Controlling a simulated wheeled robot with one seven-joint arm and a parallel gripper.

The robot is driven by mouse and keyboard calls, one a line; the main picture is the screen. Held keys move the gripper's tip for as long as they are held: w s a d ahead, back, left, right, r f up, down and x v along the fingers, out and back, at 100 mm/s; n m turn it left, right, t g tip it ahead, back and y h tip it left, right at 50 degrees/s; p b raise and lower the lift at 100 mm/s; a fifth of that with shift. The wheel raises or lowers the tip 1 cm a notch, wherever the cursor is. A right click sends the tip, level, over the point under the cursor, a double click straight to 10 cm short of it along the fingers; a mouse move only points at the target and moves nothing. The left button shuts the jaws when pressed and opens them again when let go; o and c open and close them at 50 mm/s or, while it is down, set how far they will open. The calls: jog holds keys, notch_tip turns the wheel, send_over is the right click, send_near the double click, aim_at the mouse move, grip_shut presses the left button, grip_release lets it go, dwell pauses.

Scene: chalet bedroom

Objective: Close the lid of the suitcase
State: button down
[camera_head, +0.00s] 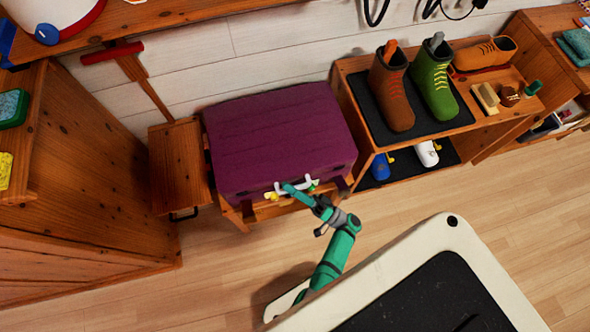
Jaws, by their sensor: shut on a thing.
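The purple suitcase (278,135) lies flat on a low wooden stand against the wall. Its lid looks down over the body; I cannot tell from this angle whether a thin gap is left at the front edge. A pale handle and small yellow latches show at its front side. My gripper (299,187) is at the middle of this front side, shut on the pale handle (309,183). My green arm reaches up to it from below. The fingers hide part of the handle.
A wooden box (178,165) stands close at the suitcase's left. A shelf with boots on a dark mat (375,110) stands close at its right. A wooden cabinet (80,200) fills the left. The plank floor (220,275) in front is clear.

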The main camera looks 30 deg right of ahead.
jog(key=shift+a+f, duration=0.1)
jog(key=shift+f, duration=0.45)
jog(key=c, duration=2)
grip_release()
jog(key=shift+a, duration=0.1)
jog(key=shift+c, duration=0.2)
